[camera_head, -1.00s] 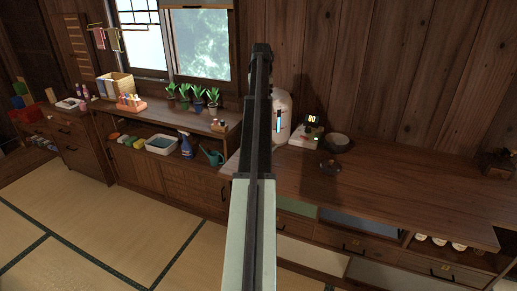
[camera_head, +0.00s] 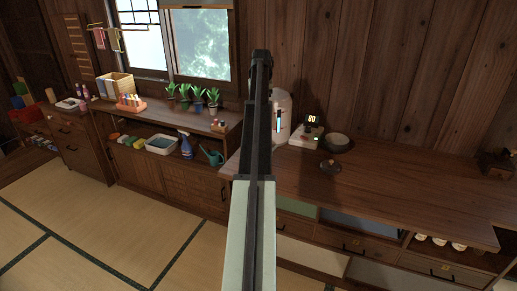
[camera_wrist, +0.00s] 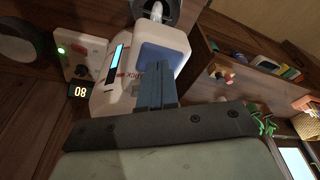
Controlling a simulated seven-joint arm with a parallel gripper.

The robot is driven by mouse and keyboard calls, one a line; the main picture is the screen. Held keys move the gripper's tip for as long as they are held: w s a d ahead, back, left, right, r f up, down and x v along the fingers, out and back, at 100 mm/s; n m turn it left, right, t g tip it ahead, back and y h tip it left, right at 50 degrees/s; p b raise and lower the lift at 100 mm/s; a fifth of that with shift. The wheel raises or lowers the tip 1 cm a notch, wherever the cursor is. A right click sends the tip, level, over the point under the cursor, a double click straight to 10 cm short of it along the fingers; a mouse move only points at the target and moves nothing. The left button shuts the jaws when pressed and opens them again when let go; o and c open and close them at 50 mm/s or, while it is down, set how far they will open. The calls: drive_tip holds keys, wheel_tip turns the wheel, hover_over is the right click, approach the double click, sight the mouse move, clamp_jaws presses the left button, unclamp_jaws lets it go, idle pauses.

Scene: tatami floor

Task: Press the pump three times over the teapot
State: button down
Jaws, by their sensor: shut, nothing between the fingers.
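The white pump dispenser (camera_head: 283,110) stands on the counter against the wall, partly hidden behind my arm in the head view. In the wrist view its white body (camera_wrist: 135,60) shows a blue panel on top (camera_wrist: 165,55) and a lit strip on its side. My gripper (camera_wrist: 152,82) is shut and empty, its fingertips in line with the blue panel; I cannot tell whether they touch it. A dark round vessel, apparently the teapot (camera_wrist: 172,18), is cut off by the top edge, beside the dispenser, with a white part over it. My arm hides this spot in the head view.
A device reading 80 (camera_head: 312,122) and a grey bowl (camera_head: 337,142) stand right of the dispenser. A small dark object (camera_head: 330,166) lies nearer on the counter. The counter's right part is mostly clear. Potted plants (camera_head: 198,95) stand on the left cabinet.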

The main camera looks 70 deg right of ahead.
drive_tip(key=shift+d+v, duration=0.2)
drive_tip(key=shift+v, duration=1)
drive_tip(key=shift+a+x, duration=0.2)
drive_tip(key=shift+x, duration=0.95)
idle(0.6)
drive_tip(key=shift+d+v, duration=0.2)
drive_tip(key=shift+v, duration=1)
drive_tip(key=shift+w+r, duration=0.1)
drive_tip(key=shift+w, duration=0.05)
drive_tip(key=v, duration=0.3)
drive_tip(key=d+v, duration=0.1)
drive_tip(key=v, duration=0.1)
drive_tip(key=shift+w+r, duration=0.25)
drive_tip(key=shift+r, duration=0.25)
